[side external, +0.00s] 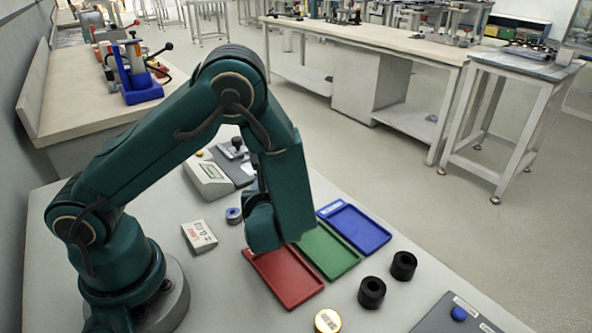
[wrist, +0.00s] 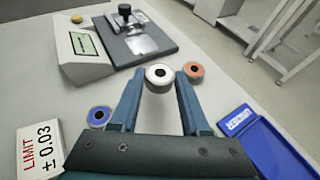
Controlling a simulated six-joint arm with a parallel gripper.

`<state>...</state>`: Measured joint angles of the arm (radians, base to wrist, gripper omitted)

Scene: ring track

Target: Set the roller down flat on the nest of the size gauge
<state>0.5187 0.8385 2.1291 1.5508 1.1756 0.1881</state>
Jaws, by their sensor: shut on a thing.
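In the wrist view my gripper (wrist: 159,78) is shut on a roller (wrist: 158,72), a ring with a white face and a dark centre hole, held between the fingertips. The size gauge (wrist: 151,59) lies beyond the fingertips: a dark base with a bright metal plate (wrist: 143,44), a black-knobbed post and a display box (wrist: 82,45). The roller appears in front of the gauge's near edge, apart from it. Which part is the nest is unclear. In the side view the gauge (side external: 236,170) shows behind my arm, which hides the gripper and held roller.
A blue-faced ring (wrist: 99,117) and an orange-faced ring (wrist: 193,71) stand on either side of my fingers. A limit card (wrist: 40,147) lies left. Red (side external: 285,277), green (side external: 329,250) and blue (side external: 353,226) trays and two black rings (side external: 372,291) (side external: 403,265) occupy the right side.

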